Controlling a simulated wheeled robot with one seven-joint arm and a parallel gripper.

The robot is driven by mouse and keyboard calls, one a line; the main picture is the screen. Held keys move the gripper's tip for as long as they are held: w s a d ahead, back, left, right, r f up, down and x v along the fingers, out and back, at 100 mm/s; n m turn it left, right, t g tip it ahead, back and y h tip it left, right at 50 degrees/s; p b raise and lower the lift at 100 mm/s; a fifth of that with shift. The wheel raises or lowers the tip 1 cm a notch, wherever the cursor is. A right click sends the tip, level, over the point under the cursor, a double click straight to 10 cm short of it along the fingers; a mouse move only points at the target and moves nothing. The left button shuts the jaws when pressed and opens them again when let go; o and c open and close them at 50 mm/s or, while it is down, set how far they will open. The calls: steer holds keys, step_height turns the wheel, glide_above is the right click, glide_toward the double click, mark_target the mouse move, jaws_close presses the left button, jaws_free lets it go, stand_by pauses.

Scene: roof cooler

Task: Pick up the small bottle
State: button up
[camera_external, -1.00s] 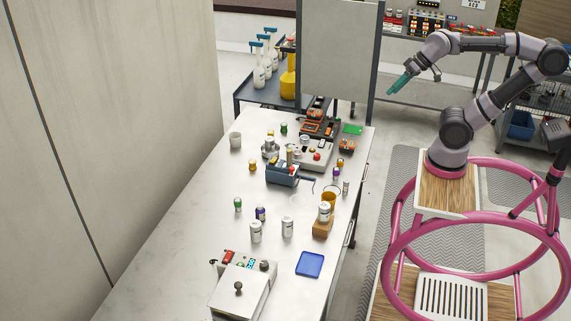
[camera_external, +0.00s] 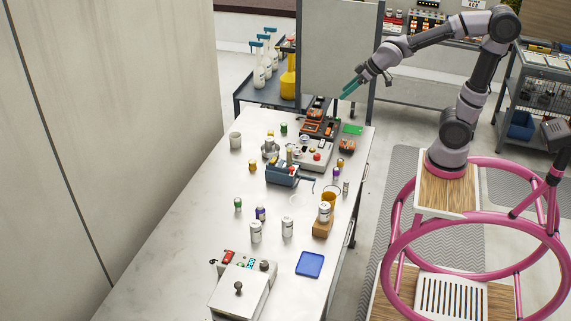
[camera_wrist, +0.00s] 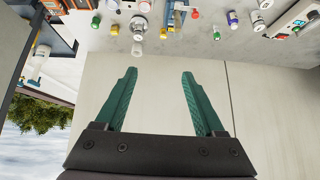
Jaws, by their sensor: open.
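Several small bottles stand upright on the white table (camera_external: 190,228), and I cannot tell which one is meant. They include a green-capped one (camera_external: 238,205), a yellowish one (camera_external: 252,165), a purple one (camera_external: 336,172), another green one (camera_external: 283,128) and a small pale one (camera_external: 346,187). Larger white bottles (camera_external: 256,232) (camera_external: 287,227) stand nearer the front. My gripper (camera_external: 350,87) is open and empty, high above the table's far right end. In the wrist view its green fingers (camera_wrist: 158,76) are apart, with bottles on the table along the top edge, including a green-capped one (camera_wrist: 216,33).
A blue vise (camera_external: 283,175) and control boxes (camera_external: 317,153) stand mid-table. A white bottle rests on a wooden block (camera_external: 322,229) near the right edge. A blue tray (camera_external: 310,264) lies at the front right. A grey panel (camera_external: 340,50) rises behind the table. The table's left side is mostly clear.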

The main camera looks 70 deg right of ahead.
steer(key=w+a+f+n+y, duration=0.1)
steer(key=w+a+f+n, duration=0.3)
steer(key=w+f, duration=0.55)
steer(key=n+y, duration=0.6)
steer(key=y, duration=0.3)
glide_toward(259, 208)
steer(key=shift+w+a+f+t, duration=0.15)
steer(key=shift+w+f, duration=0.15)
steer(key=shift+f, duration=0.3)
steer(key=shift+w+f+t, duration=0.15)
steer(key=shift+w+f, duration=0.1)
steer(key=shift+f, duration=0.3)
steer(key=x, duration=0.4)
steer(key=shift+w+a+f, duration=0.1)
steer(key=shift+a+f, duration=0.1)
steer(key=shift+a, duration=0.1)
steer(key=shift+x, duration=3.1)
steer(key=shift+w+r, duration=0.1)
steer(key=shift+r, duration=0.1)
steer(key=shift+c, duration=0.3)
jaws_close()
